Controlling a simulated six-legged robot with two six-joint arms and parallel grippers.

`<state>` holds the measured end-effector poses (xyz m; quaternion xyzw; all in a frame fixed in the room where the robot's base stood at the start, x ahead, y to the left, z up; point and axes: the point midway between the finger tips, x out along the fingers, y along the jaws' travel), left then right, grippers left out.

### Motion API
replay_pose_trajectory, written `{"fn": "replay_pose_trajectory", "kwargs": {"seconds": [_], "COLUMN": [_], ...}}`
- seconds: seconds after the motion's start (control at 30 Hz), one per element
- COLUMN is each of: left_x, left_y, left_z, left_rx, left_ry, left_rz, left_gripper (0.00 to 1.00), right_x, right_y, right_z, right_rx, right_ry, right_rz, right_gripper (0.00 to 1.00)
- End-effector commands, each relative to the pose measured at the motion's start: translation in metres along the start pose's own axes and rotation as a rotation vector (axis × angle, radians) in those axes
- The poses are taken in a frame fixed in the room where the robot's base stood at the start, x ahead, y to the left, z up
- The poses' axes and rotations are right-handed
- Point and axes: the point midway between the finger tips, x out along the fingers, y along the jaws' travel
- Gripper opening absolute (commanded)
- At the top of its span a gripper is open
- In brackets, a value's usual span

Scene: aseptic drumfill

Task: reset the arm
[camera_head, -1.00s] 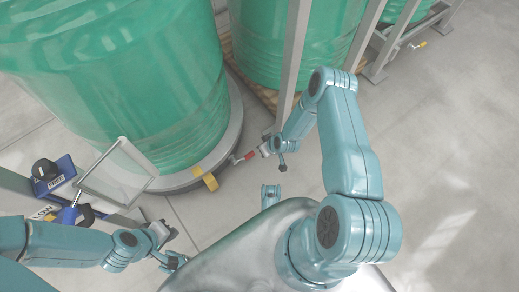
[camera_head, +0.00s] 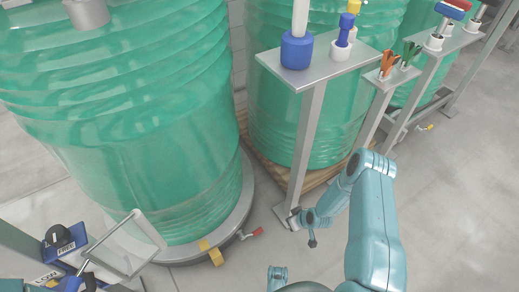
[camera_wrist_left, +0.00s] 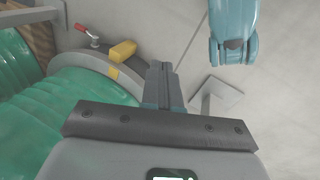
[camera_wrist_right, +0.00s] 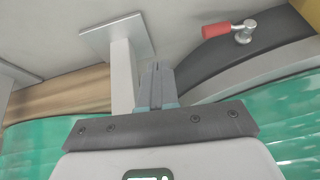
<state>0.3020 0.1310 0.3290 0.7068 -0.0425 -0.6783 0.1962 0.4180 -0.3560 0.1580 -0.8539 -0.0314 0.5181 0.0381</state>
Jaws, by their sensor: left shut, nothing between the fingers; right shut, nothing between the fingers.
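My right arm, light blue, reaches in from the lower right of the head view. Its gripper (camera_head: 293,218) is by the foot of a grey metal post. In the right wrist view its fingers (camera_wrist_right: 158,82) are together and empty, in front of that post. My left gripper is outside the head view. In the left wrist view its fingers (camera_wrist_left: 162,82) are together and empty above the grey floor, right of a yellow block (camera_wrist_left: 123,51) on the drum's base rim.
A large green drum (camera_head: 130,130) stands on a round grey base with a red-handled valve (camera_head: 251,233). A metal shelf (camera_head: 335,62) holds blue tools. A clear framed panel (camera_head: 128,245) stands lower left. Open floor (camera_head: 450,200) lies right.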

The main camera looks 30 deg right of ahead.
Motion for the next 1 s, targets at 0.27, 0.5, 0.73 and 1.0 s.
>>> {"fn": "replay_pose_trajectory", "kwargs": {"seconds": [0.27,0.5,0.73,1.0], "left_x": [0.0,0.0,0.0,-0.026], "left_y": [0.0,0.0,0.0,0.01], "left_z": [0.0,0.0,0.0,0.001], "left_rx": [0.0,0.0,0.0,0.001], "left_ry": [0.0,0.0,0.0,-0.002], "left_rz": [0.0,0.0,0.0,0.0], "left_gripper": [0.0,0.0,0.0,0.0], "right_x": [-0.001,-0.061,-0.139,-0.21], "right_y": [-0.017,-0.151,-0.233,-0.246], "right_z": [-0.033,-0.095,-0.038,0.02], "right_rx": [-0.065,-0.203,-0.045,0.29], "right_ry": [0.033,0.019,-0.195,-0.426], "right_rz": [-0.016,-0.171,-0.246,-0.18], "right_gripper": [0.0,0.0,0.0,0.0]}}
